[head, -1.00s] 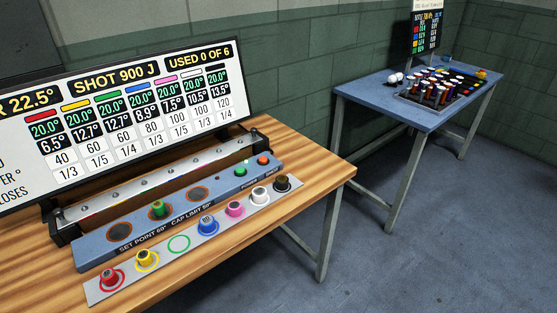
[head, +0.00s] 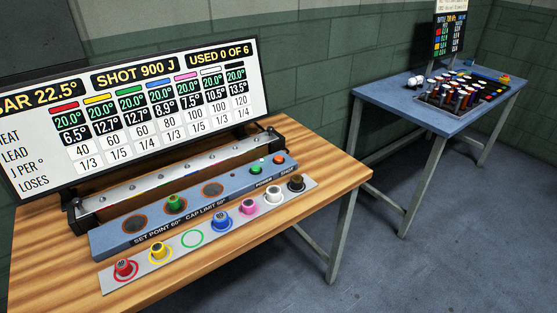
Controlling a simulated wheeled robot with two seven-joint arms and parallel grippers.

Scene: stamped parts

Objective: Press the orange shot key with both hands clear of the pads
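The orange shot key (head: 279,159) sits at the right end of the blue-grey panel (head: 115,240), above a "SHOT" label. A green power key (head: 255,169) is to its left. Three round dark pads with orange rims run along the panel: a left pad (head: 135,223), a middle pad, and a right pad (head: 213,190). A green capped part (head: 174,202) stands on the middle pad; the left and right pads are bare. Neither of my grippers is in view, and no hand is over the pads.
A grey strip (head: 215,237) in front holds several coloured parts on rings; the green ring (head: 192,239) is empty. A display (head: 130,110) behind reads "SHOT 900 J" and "USED 0 OF 6". A second blue table (head: 385,92) with a rack stands at the back right.

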